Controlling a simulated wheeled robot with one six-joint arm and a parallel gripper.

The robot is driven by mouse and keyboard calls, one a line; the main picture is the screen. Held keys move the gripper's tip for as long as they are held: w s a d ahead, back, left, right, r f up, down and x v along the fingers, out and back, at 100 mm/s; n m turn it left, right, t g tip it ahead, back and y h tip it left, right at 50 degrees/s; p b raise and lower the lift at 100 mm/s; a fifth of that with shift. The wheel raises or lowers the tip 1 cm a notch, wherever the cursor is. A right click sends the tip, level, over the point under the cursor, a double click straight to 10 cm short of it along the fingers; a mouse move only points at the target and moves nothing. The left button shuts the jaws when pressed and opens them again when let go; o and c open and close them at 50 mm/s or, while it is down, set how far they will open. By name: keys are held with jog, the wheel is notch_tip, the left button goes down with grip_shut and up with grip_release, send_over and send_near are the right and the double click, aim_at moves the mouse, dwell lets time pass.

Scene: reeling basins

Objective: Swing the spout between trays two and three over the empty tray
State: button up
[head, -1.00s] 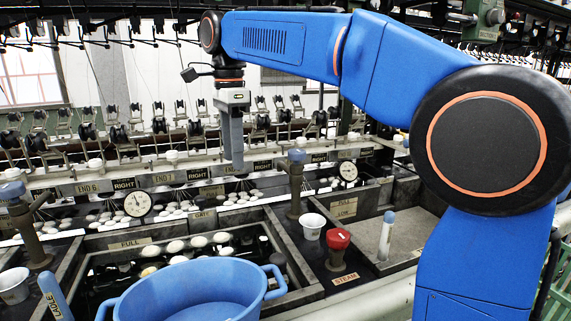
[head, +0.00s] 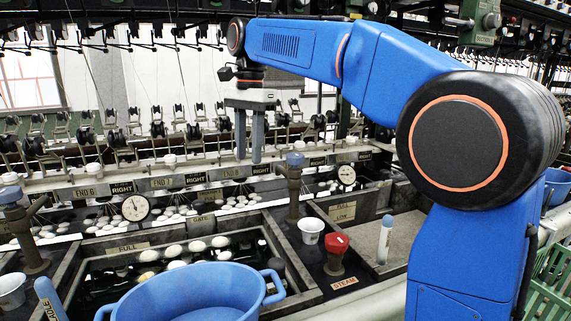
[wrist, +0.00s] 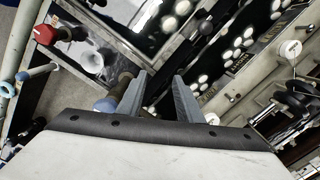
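A brown spout post with a blue top (head: 294,190) stands between the tray with floating cocoons (head: 130,243) and the grey tray (head: 357,228) on its right. Its short side arm points left, toward the cocoon tray side. The grey tray shows no cocoons, and part of it is hidden by my arm. My gripper (head: 249,160) hangs with fingers down, parted and empty, to the left of the spout's top and apart from it in the head view. In the wrist view, the spout's blue top (wrist: 106,104) shows just left of my open fingers (wrist: 161,77).
A red steam valve (head: 335,252) and a white cup (head: 311,230) stand by the spout's base. A blue-topped rod (head: 386,236) stands at the grey tray. A blue tub (head: 190,295) is in front. Another spout (head: 22,225) stands at far left; reeling machinery lies behind.

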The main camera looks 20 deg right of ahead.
aim_at(284, 169)
jog(key=w+d+n, duration=0.1)
jog(key=d+n, duration=0.2)
jog(key=w+d+n+y, duration=0.1)
jog(key=w+d+n, duration=0.1)
jog(key=d+n, duration=0.2)
jog(key=w+d+r+n, duration=0.1)
jog(key=w+d+n, duration=0.1)
jog(key=d+n, duration=0.1)
jog(key=shift+d+n, duration=0.3)
jog(key=shift+d, duration=0.25)
jog(key=shift+n+y, duration=0.3)
jog(key=shift+n, duration=0.3)
jog(key=shift+w+a+f, duration=0.1)
jog(key=shift+w+f, duration=0.05)
jog(key=shift+f, duration=3.55)
grip_shut()
